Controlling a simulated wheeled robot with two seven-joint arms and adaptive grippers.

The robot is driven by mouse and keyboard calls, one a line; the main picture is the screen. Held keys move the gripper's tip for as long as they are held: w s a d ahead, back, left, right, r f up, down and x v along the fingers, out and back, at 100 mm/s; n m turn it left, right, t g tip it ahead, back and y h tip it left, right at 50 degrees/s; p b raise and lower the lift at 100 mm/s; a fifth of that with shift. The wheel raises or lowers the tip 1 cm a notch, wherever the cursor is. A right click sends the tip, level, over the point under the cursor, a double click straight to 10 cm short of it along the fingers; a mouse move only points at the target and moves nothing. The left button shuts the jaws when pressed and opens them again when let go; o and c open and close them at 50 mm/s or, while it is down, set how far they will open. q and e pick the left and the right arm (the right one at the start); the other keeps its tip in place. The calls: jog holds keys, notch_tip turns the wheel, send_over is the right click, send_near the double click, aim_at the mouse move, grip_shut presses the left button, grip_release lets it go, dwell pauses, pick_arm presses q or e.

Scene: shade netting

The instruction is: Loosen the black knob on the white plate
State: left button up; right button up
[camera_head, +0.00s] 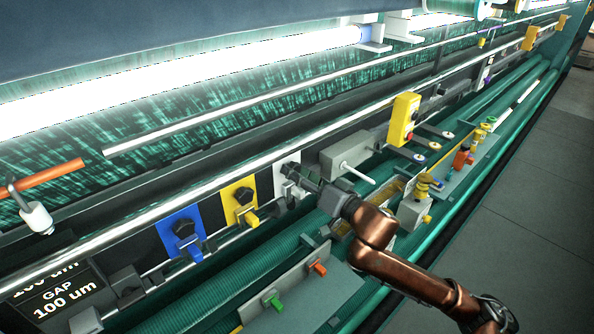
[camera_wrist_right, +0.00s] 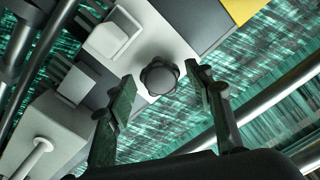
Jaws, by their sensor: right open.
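The black knob (camera_head: 291,168) sits on the white plate (camera_head: 279,184) on the machine's rail, right of the yellow plate. My right gripper (camera_head: 298,177) reaches it from the lower right and partly hides the knob and plate. In the right wrist view the knob (camera_wrist_right: 159,77) is round and lobed, on the lower part of the white plate (camera_wrist_right: 165,40). The open fingers (camera_wrist_right: 160,80) appear on either side of it, with a gap on each side. I cannot tell how far the fingertips are from the plate in depth. My left gripper is not in view.
A yellow plate (camera_head: 232,191) and a blue plate (camera_head: 170,228), each with a black knob, stand to the left. A grey box with a white rod (camera_head: 346,153) is close on the right. A long metal rail (camera_head: 225,175) runs above the plates.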

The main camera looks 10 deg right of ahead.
jog(key=shift+p, duration=0.35)
dwell(0.3)
jog(key=shift+c, duration=0.3)
grip_shut()
dwell(0.4)
jog(key=shift+n+p, duration=0.3)
jog(key=shift+n, duration=0.7)
jog(key=shift+o, duration=0.2)
grip_release()
